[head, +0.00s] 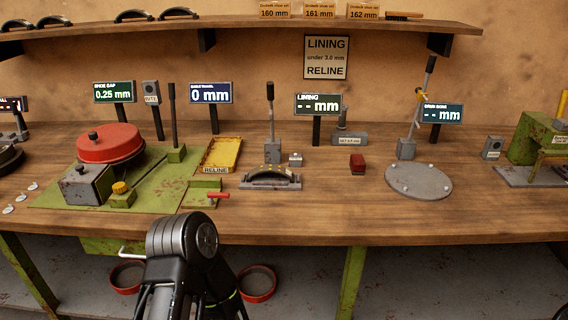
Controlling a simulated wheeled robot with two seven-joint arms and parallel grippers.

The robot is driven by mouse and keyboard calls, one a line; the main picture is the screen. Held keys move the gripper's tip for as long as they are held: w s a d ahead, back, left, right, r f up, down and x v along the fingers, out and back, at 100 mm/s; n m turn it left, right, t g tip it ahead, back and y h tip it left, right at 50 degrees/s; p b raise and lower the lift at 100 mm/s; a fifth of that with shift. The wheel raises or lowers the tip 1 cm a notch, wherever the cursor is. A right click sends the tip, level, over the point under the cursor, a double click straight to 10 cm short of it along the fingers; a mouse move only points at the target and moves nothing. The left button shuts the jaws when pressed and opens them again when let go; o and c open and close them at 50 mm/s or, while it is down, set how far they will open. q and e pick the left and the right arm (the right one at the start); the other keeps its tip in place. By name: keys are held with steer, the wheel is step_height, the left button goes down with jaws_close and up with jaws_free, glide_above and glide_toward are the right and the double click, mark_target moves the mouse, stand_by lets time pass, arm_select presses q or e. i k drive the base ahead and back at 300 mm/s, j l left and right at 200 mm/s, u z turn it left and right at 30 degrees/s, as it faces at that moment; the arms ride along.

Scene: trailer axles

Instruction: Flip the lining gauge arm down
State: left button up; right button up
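The lining gauge arm is the upright lever with a black handle (270,92). It rises from a small grey block (273,150) behind a grey cradle (268,183) that holds a dark curved brake shoe (272,174). The lining display (318,104) beside it reads "-- mm". A black link of one of my arms shows at the bottom, left of centre, in front of the bench edge. Neither gripper's fingers are in view.
Left of the gauge are a red drum (110,143), a yellow RELINE tray (222,153) and a red-handled lever (218,195). To the right are a red block (357,163), a grey disc (418,181) and another upright lever (426,90). The bench front right of centre is clear.

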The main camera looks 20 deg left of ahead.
mark_target(271, 85)
steer(key=k+j, duration=0.1)
steer(key=j, duration=0.35)
steer(key=j+z, duration=0.1)
steer(key=j, duration=0.35)
steer(key=k+j, duration=0.2)
steer(key=j, duration=0.25)
steer(key=k+j, duration=0.1)
steer(key=j, duration=0.35)
steer(key=i+z, duration=0.05)
